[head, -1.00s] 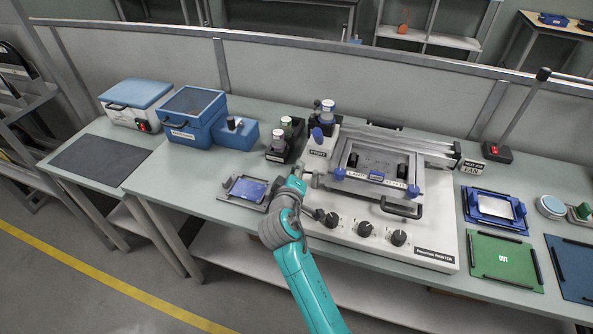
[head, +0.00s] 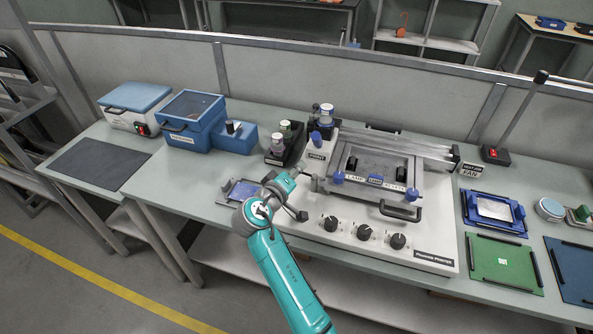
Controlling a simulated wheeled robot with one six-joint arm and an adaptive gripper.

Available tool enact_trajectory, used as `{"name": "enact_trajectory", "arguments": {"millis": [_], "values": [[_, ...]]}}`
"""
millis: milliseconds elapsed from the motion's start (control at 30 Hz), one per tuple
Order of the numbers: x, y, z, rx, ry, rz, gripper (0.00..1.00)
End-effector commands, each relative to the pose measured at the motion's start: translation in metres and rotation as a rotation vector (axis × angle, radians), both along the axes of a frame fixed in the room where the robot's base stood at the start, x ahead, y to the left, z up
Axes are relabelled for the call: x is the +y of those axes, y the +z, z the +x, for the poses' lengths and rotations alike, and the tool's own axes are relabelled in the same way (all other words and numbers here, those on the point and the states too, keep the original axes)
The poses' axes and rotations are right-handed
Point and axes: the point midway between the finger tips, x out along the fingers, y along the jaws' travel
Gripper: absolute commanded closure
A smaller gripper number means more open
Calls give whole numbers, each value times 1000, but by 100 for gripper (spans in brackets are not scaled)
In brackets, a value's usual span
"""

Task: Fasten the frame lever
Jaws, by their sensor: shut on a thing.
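The white printer (head: 432,246) stands on the bench. Its grey frame (head: 362,192), with blue knobs and a black front handle (head: 400,212), lies flat on top. My gripper (head: 307,176) is at the left side of the frame, by the printer's left edge. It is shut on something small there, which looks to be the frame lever. The lever itself is mostly hidden behind my wrist, and the fingertips are too small to make out clearly.
A small blue-screened plate (head: 241,190) lies just left of my wrist. Black bottle holders (head: 283,150) stand behind it. Several dark dials (head: 364,232) line the printer's front. A blue frame (head: 494,212) and a green board (head: 503,262) lie to the right.

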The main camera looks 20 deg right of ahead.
Motion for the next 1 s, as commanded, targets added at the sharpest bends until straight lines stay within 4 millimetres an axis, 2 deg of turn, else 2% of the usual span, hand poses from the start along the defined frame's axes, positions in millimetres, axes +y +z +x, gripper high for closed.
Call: {"name": "enact_trajectory", "arguments": {"millis": [33,100,133,433,567,1000], "values": [[0,-1,0,2,0,0,72],[0,-1,0,2,0,0,54],[0,-1,0,1,1,0,53],[1,0,-1,1,2,0,53],[8,2,-7,0,3,1,53],[64,19,-64,1,4,1,53]]}}
